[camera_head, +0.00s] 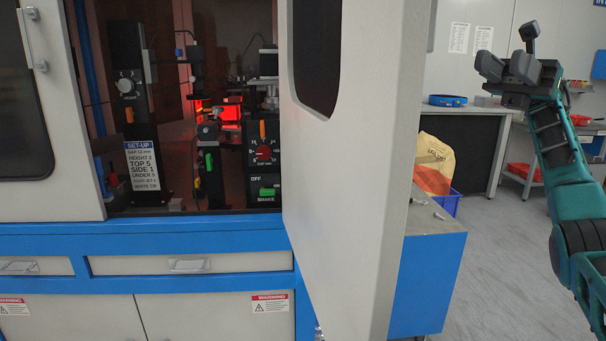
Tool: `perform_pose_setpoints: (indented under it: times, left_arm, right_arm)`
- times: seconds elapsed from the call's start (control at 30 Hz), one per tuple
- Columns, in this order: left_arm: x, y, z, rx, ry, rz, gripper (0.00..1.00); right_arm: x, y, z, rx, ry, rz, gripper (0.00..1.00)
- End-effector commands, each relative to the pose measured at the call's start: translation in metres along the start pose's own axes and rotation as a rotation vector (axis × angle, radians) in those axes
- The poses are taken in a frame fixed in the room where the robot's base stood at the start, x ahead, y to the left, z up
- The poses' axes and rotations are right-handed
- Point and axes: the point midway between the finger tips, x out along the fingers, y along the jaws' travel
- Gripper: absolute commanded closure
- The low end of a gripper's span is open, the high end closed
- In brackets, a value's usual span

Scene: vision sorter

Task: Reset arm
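My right arm, teal and black, rises at the right edge of the head view. Its dark grey gripper (507,68) is held high at the upper right, in front of the back of the room. Its two fingers show a gap between them with nothing seen in it, so it looks open and empty. It is apart from the machine and its door. My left arm and gripper are not in view.
A blue and white sorter machine (190,223) fills the left, with knobs and a red light inside. Its open white door (345,200) juts toward me. Behind are a dark workbench (460,148), a blue bin (447,203) and a shelf (521,172). Floor (505,260) right of the machine is clear.

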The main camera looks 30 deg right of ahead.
Motion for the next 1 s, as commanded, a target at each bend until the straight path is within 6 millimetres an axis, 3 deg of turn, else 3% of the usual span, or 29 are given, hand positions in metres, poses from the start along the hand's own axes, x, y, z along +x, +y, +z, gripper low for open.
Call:
perform_pose_setpoints:
  times: [0.03,0.27,0.47,0.6,0.77,0.87,1.0]
  left_arm:
    - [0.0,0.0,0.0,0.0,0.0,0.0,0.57]
    - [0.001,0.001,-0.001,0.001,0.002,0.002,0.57]
    - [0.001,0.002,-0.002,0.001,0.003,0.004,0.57]
    - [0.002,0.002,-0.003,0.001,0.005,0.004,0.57]
    - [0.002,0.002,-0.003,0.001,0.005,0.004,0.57]
    - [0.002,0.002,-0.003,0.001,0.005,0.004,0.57]
    - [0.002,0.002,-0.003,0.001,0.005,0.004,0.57]
  right_arm:
    - [0.007,-0.011,-0.007,0.007,-0.021,0.044,0.64]
    - [0.011,-0.062,-0.034,0.268,-0.202,-0.108,0.64]
    - [0.01,-0.118,-0.086,0.56,-0.413,-0.267,0.64]
    - [0.003,-0.156,-0.148,0.811,-0.594,-0.42,0.64]
    - [-0.009,-0.18,-0.24,1.096,-0.804,-0.621,0.64]
    - [-0.018,-0.181,-0.306,1.271,-0.935,-0.766,0.64]
    - [-0.027,-0.158,-0.404,1.502,-1.111,-0.998,0.64]
